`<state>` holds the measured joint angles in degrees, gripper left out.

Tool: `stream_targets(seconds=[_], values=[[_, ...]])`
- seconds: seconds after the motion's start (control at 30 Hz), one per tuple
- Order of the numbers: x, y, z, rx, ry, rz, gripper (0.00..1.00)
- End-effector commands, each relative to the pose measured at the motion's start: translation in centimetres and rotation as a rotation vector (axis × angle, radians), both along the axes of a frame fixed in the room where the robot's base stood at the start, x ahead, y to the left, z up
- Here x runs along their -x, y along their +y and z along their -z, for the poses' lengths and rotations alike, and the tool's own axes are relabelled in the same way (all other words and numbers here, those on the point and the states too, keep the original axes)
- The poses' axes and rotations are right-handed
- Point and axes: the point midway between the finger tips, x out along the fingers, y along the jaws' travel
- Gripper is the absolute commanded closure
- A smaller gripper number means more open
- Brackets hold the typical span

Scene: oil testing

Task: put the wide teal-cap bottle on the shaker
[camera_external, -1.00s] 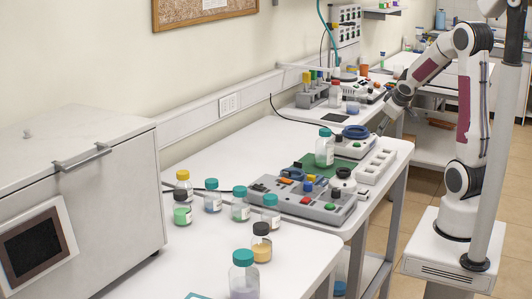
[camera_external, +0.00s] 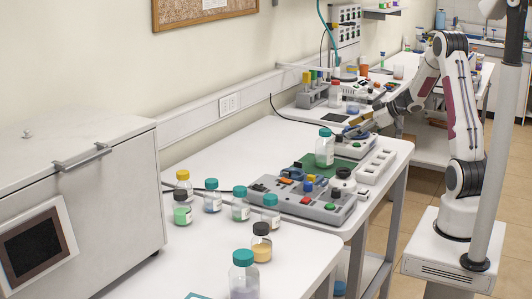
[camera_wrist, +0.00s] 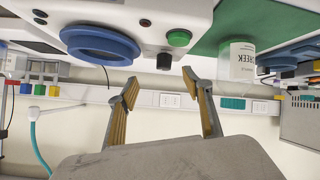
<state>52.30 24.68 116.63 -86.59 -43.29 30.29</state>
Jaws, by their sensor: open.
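A wide clear bottle with a teal cap (camera_external: 325,147) stands upright on a green mat (camera_external: 307,162). Its labelled lower body (camera_wrist: 237,60) shows in the wrist view at the right, its cap out of sight. A white device with a blue ring (camera_wrist: 100,45), and green and black knobs, looks like the shaker; it also shows in the external view (camera_external: 341,149), just behind the bottle. My gripper (camera_wrist: 160,80) is open and empty, close to this device and left of the bottle in the wrist view. In the external view my gripper (camera_external: 358,127) is small, and its fingers are hard to make out.
Another large teal-cap bottle (camera_external: 243,277) stands at the front, with several smaller bottles (camera_external: 212,197) behind it. A grey control panel (camera_external: 300,198) lies in front of the mat. A white slotted rack (camera_external: 376,165) is at the right. The table's left middle is clear.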

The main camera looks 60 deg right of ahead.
Motion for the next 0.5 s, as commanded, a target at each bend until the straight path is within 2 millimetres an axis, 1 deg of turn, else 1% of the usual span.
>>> stream_targets(seconds=[0.03,0.13,0.3,0.4,0.5], values=[[-0.3,1.1,-0.1,-0.025,-0.012,-0.047,0.5],[-0.6,3.6,-0.9,-0.072,-0.037,-0.143,0.5],[-0.1,7.7,-2.6,-0.162,-0.067,-0.294,0.5],[0.5,9.7,-3.4,-0.217,-0.074,-0.359,0.5],[0.9,11.1,-4.1,-0.267,-0.08,-0.397,0.5]])
